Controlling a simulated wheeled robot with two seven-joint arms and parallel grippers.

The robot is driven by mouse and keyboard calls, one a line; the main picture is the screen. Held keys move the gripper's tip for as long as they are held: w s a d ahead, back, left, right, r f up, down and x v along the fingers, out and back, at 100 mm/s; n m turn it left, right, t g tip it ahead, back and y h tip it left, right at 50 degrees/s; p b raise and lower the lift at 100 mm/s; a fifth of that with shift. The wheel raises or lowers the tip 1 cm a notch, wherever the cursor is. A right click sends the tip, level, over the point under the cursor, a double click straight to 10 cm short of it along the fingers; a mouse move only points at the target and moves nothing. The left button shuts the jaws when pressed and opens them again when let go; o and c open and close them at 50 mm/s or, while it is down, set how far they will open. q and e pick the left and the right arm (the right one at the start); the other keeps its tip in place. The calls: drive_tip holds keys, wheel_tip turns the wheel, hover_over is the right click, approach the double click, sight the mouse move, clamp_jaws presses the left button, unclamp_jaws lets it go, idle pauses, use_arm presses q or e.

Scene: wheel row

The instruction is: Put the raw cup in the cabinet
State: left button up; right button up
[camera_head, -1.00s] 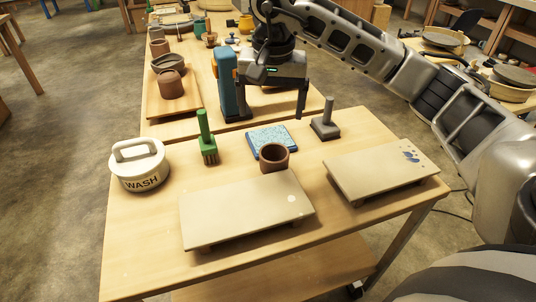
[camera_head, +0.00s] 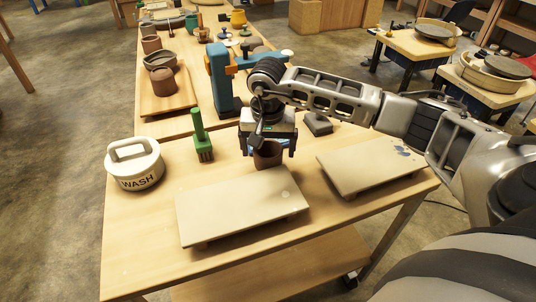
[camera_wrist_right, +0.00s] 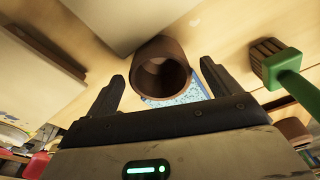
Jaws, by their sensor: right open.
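A brown cup (camera_head: 268,158), which I take to be the raw cup, stands upright on the near wooden table, just behind a pale board. My right gripper (camera_head: 270,147) is low over the cup, pointing down. In the right wrist view the cup (camera_wrist_right: 160,49) shows its open mouth just ahead of and between the two open fingers (camera_wrist_right: 163,72), with gaps at both sides. I cannot tell how far the fingertips reach down beside it. My left gripper is not in view. I cannot make out which furniture is the cabinet.
Two pale boards (camera_head: 240,205) (camera_head: 365,165) lie in front and at right. A green brush (camera_head: 201,136) and a white WASH pot (camera_head: 135,165) stand left. A blue sponge (camera_wrist_right: 190,92) lies beside the cup. A grey-handled block (camera_head: 318,124) and blue stand (camera_head: 222,80) are behind.

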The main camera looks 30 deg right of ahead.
drive_tip(key=shift+w+f, duration=0.1)
drive_tip(key=shift+f, duration=0.75)
drive_tip(key=shift+d, duration=0.1)
drive_tip(key=c, duration=1.3)
drive_tip(key=shift+o, duration=0.2)
drive_tip(key=shift+r, duration=0.15)
drive_tip(key=shift+r, duration=0.65)
drive_tip(key=s+a+r+b, duration=0.2)
drive_tip(key=s+r, duration=0.9)
drive_tip(key=s, duration=0.3)
drive_tip(key=shift+a+r, duration=0.2)
drive_tip(key=shift+a, duration=0.2)
